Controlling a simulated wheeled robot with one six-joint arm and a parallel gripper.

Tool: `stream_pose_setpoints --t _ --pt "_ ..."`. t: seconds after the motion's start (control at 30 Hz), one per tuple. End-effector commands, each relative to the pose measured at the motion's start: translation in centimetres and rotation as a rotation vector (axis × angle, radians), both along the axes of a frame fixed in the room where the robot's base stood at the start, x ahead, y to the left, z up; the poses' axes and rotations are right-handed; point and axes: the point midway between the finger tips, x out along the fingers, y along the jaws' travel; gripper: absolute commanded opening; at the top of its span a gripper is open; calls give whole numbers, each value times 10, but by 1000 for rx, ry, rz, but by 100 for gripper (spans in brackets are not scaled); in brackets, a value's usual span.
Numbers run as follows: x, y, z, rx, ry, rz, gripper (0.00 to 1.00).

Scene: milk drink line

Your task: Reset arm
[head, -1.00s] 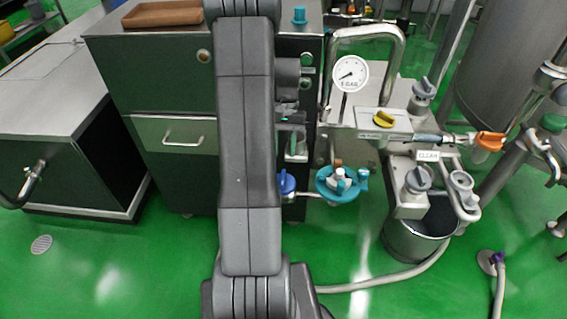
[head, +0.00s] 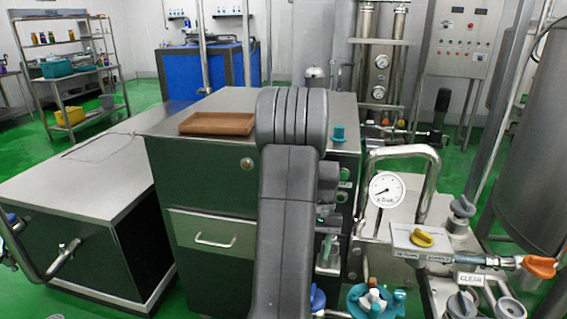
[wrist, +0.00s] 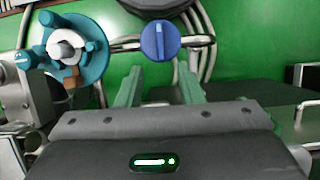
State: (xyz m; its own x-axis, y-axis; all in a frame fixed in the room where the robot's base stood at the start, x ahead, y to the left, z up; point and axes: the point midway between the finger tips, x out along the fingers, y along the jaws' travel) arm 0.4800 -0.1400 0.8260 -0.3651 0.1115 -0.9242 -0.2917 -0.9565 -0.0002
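My gripper (wrist: 159,82) shows in the wrist view with its two green fingers spread apart and nothing between them. A blue knob (wrist: 160,42) on a pipe lies beyond the fingertips; the gripper is apart from it, as far as I can tell. In the head view my arm rises in the middle, in front of the steel cabinet (head: 210,190). Most of the gripper is hidden behind the arm there.
A teal valve (wrist: 75,48) is left of the gripper in the wrist view. In the head view a pressure gauge (head: 386,189), a yellow handle (head: 422,238) and an orange handle (head: 540,267) stand to the right. A brown tray (head: 217,123) lies on the cabinet.

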Motion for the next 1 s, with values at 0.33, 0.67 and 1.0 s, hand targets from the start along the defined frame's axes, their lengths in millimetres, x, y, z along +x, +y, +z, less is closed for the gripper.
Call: stream_pose_setpoints --t 0.33,0.67,1.0 --pt "-26 8 -65 1 5 1 34" --pt "-42 13 -105 0 3 1 34" --pt "-43 13 -108 0 1 21 34"
